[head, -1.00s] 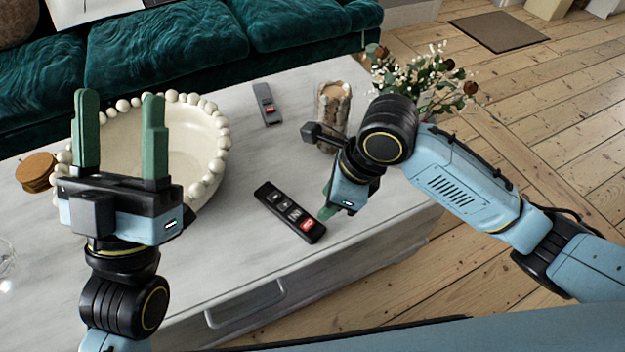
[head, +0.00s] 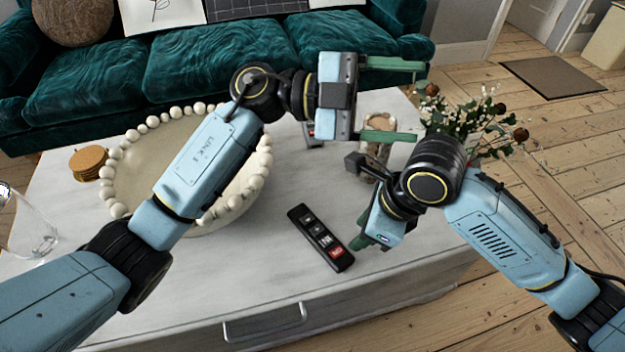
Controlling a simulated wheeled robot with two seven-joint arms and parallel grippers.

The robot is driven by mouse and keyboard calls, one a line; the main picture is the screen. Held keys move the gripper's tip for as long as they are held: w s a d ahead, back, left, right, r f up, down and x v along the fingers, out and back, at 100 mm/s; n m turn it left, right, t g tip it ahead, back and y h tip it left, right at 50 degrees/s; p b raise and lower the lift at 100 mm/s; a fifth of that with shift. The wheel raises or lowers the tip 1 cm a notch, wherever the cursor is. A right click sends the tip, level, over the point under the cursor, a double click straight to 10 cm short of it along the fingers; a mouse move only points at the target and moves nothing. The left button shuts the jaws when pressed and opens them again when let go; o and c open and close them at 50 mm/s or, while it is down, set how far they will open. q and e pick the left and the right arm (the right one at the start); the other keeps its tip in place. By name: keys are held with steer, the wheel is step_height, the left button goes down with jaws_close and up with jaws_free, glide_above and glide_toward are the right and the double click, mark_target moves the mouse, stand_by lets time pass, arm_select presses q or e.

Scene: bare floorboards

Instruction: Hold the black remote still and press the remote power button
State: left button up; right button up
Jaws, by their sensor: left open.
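The black remote (head: 321,237) lies flat on the white table, tilted across the picture, with pale buttons and a red button (head: 336,252) at its near end. My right gripper (head: 360,239) is low over the table just right of the remote's near end; a small gap seems to separate them. Its fingers are mostly hidden by its own body. My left gripper (head: 420,102) is open and empty, its green fingers pointing right, above the far right part of the table, well beyond the black remote. A grey remote (head: 311,141) is mostly hidden behind it.
A large beaded bowl (head: 130,185) stands behind my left arm. Brown coasters (head: 88,162) and a clear glass (head: 25,235) are at the left. A wooden candle holder (head: 378,172) and a flower bunch (head: 470,125) stand close to my grippers. A green sofa (head: 200,75) is behind the table.

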arm_select(q)
steer(key=w+f+n+t+y, duration=0.1)
steer(key=w+f+y, duration=0.3)
steer(key=y, duration=0.1)
steer(key=n+t+y, duration=0.2)
steer(key=t+y, duration=0.1)
steer(key=y, duration=1.1)
glide_toward(312, 226)
steer(key=f, duration=0.8)
steer(key=shift+w+f, duration=0.2)
steer(key=shift+f, duration=0.05)
steer(key=shift+c, duration=0.3)
steer(key=c, duration=1.1)
arm_select(e)
steer(key=shift+c, duration=0.5)
jaws_close()
